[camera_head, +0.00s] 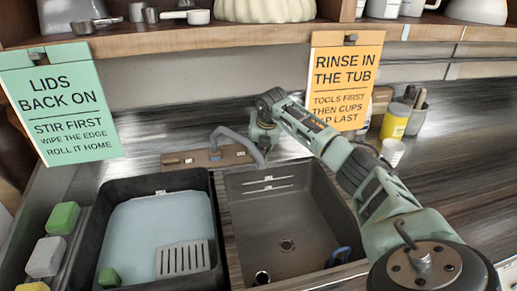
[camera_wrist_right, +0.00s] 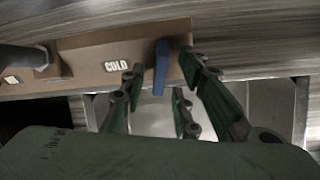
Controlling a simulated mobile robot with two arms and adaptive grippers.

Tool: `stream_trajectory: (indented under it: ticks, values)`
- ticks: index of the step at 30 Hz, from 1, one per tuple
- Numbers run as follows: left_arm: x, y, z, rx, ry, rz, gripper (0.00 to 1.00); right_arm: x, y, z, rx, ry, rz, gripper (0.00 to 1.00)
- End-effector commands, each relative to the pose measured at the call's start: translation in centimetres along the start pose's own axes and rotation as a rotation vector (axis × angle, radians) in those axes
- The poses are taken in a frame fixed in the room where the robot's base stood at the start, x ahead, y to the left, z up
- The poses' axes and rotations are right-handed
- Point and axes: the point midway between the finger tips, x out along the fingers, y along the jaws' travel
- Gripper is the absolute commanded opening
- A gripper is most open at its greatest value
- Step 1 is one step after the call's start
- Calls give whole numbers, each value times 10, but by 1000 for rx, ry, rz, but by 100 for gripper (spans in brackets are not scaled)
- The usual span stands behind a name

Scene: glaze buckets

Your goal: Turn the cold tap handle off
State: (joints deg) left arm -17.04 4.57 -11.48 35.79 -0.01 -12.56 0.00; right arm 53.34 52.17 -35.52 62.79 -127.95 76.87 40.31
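The cold tap handle (camera_wrist_right: 161,67) is a blue lever in the right wrist view, beside the white "COLD" label (camera_wrist_right: 117,65) on the brown tap board (camera_wrist_right: 85,58). The board also shows in the head view (camera_head: 200,159), with the grey tap spout (camera_head: 238,138) rising from it. My right gripper (camera_wrist_right: 163,76) is open, with one finger on each side of the lever and visible gaps between. In the head view my right gripper (camera_head: 263,135) is at the board's right end and hides the lever. My left gripper is not in view.
An orange sign (camera_head: 345,80) and a shelf (camera_head: 200,35) hang behind and above. Cups and a yellow container (camera_head: 395,121) stand right.

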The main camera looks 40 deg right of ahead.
Motion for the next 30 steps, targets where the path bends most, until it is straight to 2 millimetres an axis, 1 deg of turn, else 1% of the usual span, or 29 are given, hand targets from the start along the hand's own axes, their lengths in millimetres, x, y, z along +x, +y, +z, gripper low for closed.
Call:
stream_trajectory:
  ticks: [2, 11, 23, 30]
  values:
    - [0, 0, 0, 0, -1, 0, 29, 0, 0, 0, 0, 0, 0, 27]
    - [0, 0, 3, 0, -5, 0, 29, 0, 0, 0, 0, 0, 0, 1]
    - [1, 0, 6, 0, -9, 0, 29, 0, 0, 0, 13, 0, 3, 0]
    - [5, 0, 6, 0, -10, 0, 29, 0, 0, 0, 105, 1, 25, 0]
